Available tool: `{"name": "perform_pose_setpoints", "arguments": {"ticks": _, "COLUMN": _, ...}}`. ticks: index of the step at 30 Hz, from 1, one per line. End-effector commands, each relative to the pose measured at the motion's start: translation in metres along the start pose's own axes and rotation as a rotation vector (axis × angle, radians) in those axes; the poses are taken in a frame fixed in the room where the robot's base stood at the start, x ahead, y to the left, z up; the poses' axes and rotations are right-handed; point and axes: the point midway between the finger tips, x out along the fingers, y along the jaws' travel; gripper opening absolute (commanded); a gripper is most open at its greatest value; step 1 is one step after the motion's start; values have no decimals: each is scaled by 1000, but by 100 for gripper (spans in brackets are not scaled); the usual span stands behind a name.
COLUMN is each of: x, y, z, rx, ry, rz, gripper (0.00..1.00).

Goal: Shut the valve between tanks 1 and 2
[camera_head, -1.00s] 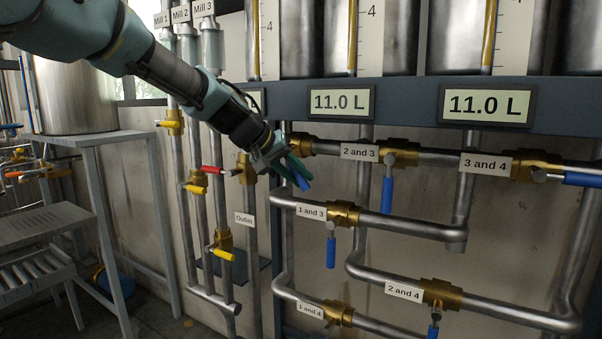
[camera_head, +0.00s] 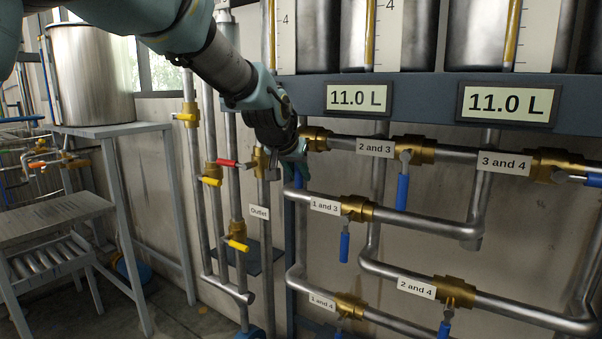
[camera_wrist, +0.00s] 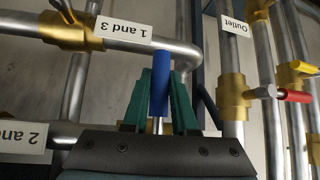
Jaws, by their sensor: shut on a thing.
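The brass valve (camera_head: 315,138) left of the "2 and 3" label sits on the upper pipe; its own label is hidden behind my arm. Its blue lever handle (camera_head: 298,179) points down, across the pipe, partly covered by my gripper (camera_head: 295,160). In the wrist view the blue handle (camera_wrist: 160,78) stands between the green fingers of my gripper (camera_wrist: 159,100), which are shut on it.
Nearby are the "1 and 3" valve (camera_head: 356,208) below right, the "2 and 3" valve (camera_head: 414,150) to the right and the red-handled outlet valve (camera_head: 260,161) to the left. A grey table (camera_head: 110,130) stands at the left.

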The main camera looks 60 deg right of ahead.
Motion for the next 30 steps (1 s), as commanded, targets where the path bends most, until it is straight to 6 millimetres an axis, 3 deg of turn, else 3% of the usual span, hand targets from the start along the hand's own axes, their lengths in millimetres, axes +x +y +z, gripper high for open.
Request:
{"name": "perform_pose_setpoints", "arguments": {"ticks": 12, "x": 1, "y": -3, "z": 2, "rx": 5, "ry": -3, "rz": -8, "gripper": 0}}
{"name": "perform_pose_setpoints", "arguments": {"ticks": 13, "x": 1, "y": -3, "z": 2, "rx": 5, "ry": -3, "rz": -8, "gripper": 28}}
{"name": "perform_pose_setpoints", "arguments": {"ticks": 20, "x": 1, "y": -2, "z": 1, "rx": 5, "ry": -1, "rz": -6, "gripper": 54}}
{"name": "perform_pose_setpoints", "arguments": {"ticks": 30, "x": -4, "y": -1, "z": 0, "rx": 4, "ry": 1, "rz": -5, "gripper": 56}}
